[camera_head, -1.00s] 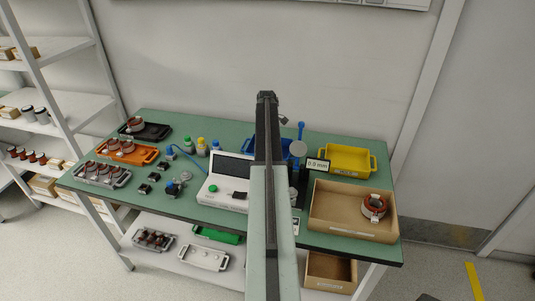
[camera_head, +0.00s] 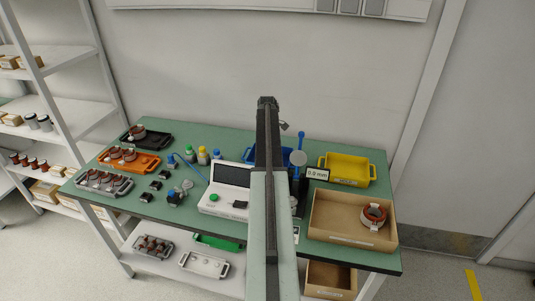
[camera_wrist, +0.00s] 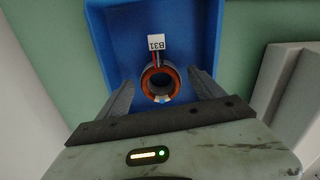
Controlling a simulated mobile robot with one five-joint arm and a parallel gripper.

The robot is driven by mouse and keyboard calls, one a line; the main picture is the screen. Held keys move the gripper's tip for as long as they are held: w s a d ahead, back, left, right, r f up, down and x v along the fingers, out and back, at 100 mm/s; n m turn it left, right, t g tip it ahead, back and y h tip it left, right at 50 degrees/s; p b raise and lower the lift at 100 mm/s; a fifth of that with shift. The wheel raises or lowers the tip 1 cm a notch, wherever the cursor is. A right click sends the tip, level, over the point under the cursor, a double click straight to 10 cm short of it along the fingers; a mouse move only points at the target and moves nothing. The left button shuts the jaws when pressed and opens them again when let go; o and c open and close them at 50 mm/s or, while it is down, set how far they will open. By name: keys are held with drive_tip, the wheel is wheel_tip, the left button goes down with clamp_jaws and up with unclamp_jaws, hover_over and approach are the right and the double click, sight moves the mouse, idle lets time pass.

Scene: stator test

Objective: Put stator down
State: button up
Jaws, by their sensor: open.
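A copper-wound ring stator (camera_wrist: 148,83) with a white tag marked "B31" lies in the blue bin (camera_wrist: 108,40) in the wrist view. My gripper (camera_wrist: 161,80) is open, with one finger on each side of the stator and visible gaps between. I cannot tell how high the fingers are above the bin floor. In the head view my arm hides the gripper and this stator. Only parts of the blue bin (camera_head: 250,153) show behind the arm.
Another stator sits in the cardboard box (camera_head: 325,233) at the right. A yellow bin (camera_head: 347,168) stands behind it. Left of the arm are a white tester (camera_head: 213,203), small bottles, and orange (camera_head: 140,165), black and grey trays of stators on the green table (camera_head: 225,150).

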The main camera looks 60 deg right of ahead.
wheel_tip(320, 180, up, 10)
drive_tip(key=p, duration=0.9)
drive_tip(key=shift+r, duration=0.15)
